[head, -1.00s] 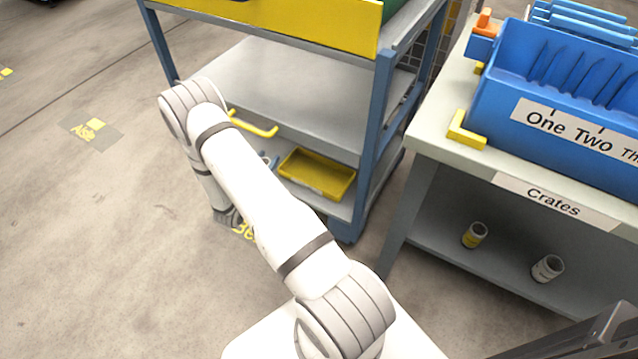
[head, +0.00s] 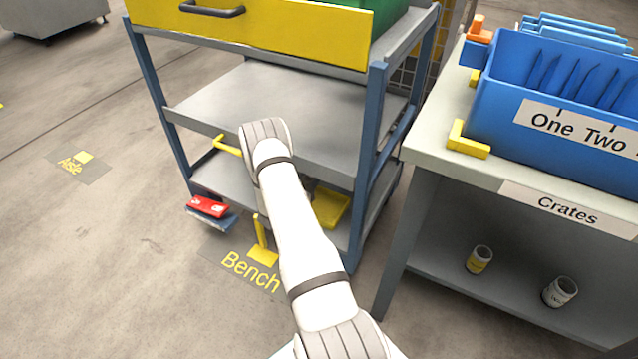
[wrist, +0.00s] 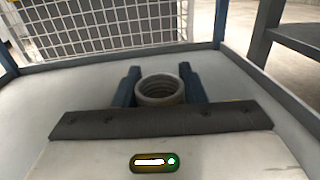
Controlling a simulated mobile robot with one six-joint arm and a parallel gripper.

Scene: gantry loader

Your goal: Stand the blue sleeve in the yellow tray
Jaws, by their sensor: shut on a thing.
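The yellow tray (head: 331,207) is on the lower shelf of the blue-framed cart, partly hidden by my arm in the head view. My gripper (wrist: 160,72) shows in the wrist view with its two dark blue fingers on either side of a round hollow sleeve (wrist: 160,101). The gripper is shut on this sleeve. Its open end faces the camera and looks grey with ribs inside; its far part is hidden. Beyond it is a pale grey shelf surface. In the head view my arm hides the gripper and sleeve. The tray is not seen in the wrist view.
The cart's middle shelf (head: 270,105) overhangs the lower one, and blue posts (head: 370,165) stand at its corners. A bench (head: 425,160) with a blue crate (head: 560,105) stands right.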

